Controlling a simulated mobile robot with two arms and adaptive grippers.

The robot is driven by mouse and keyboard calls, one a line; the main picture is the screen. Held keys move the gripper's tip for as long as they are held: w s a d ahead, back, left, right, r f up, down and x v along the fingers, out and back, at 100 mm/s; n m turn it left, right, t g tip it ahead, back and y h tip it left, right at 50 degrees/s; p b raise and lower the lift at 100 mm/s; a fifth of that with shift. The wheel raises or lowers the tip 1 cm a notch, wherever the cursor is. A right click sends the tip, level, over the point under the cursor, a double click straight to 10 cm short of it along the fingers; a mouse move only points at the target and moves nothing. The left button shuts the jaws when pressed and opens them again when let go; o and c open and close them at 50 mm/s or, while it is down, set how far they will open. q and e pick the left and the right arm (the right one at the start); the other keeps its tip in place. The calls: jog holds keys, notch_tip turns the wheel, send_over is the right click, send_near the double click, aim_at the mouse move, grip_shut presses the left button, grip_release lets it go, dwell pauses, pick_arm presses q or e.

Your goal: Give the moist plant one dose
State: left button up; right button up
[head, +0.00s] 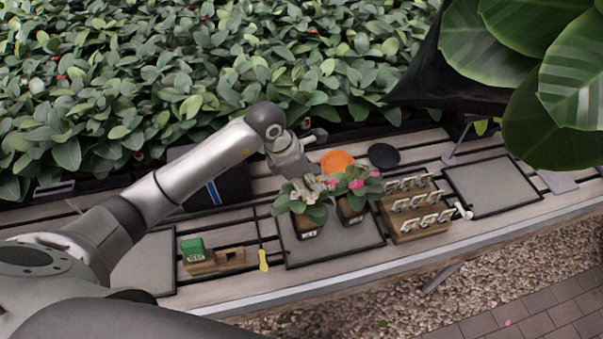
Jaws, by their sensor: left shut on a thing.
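Two potted plants stand side by side on a dark-rimmed grey tray (345,247) in the head view. The left plant (316,211) has broad green leaves. The right plant (353,203) has pink flowers. I cannot tell which soil is moist. My left gripper (307,186) points down at the top of the left plant. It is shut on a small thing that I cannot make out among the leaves. A green box (193,249) stands by a wooden block (229,258). My right gripper is out of view.
A wooden rack (407,229) with several pale pieces stands right of the plants. An orange disc (336,161) and a black dish (384,155) lie behind. A yellow tag (263,261) lies left of the tray. The grey mat (492,186) at right is bare.

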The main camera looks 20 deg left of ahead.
pick_arm(q)
jog(key=shift+s+f+b, duration=0.1)
jog(key=shift+f+b, duration=0.25)
jog(key=shift+f, duration=0.35)
notch_tip(320, 180, down, 3)
jog(key=shift+r+b, duration=0.1)
jog(key=shift+b, duration=0.7)
jog(key=shift+f+b, duration=0.4)
jog(key=shift+f, duration=0.35)
jog(key=shift+f+b, duration=0.55)
jog(key=shift+b, duration=0.1)
dwell(0.6)
jog(key=shift+r, duration=0.1)
